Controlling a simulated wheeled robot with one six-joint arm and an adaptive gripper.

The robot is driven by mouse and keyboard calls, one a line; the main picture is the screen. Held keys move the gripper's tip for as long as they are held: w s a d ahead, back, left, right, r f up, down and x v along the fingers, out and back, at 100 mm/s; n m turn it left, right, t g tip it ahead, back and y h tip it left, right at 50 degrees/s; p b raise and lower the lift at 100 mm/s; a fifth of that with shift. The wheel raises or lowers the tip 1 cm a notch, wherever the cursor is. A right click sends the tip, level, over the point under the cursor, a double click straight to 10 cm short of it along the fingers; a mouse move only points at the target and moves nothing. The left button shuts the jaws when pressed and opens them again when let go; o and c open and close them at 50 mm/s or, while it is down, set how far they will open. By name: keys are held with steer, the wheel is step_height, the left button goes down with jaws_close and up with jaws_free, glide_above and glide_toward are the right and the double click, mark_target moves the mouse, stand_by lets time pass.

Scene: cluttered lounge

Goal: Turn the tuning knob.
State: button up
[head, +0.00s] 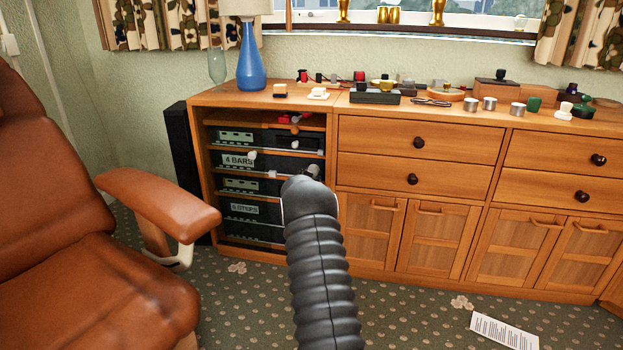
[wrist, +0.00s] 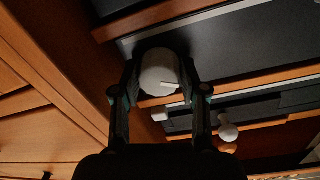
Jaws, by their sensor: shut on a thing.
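The tuning knob (wrist: 158,68) is a round, pale knob with a thin dark line across its face, in the upper middle of the wrist view. It sits at a dark equipment front in the shelf unit. My gripper (wrist: 160,78) has one finger on each side of the knob and is shut on it. In the wrist view the knob's line runs toward the lower right. In the head view my own dark ribbed arm reaches to the right side of the open shelves (head: 208,190) and hides the held knob and most of my gripper.
Other white knobs (wrist: 228,132) show beside my right finger. A wooden cabinet side (wrist: 60,60) is close on the left in the wrist view. A brown leather armchair (head: 150,200) stands left of my arm. Drawers (head: 415,145) are to the right.

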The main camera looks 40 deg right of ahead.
steer(key=o, duration=1.1)
steer(key=shift+o, duration=0.2)
steer(key=shift+a, duration=0.1)
steer(key=v, duration=1.1)
steer(key=shift+s+a, duration=0.25)
steer(key=shift+a, duration=0.1)
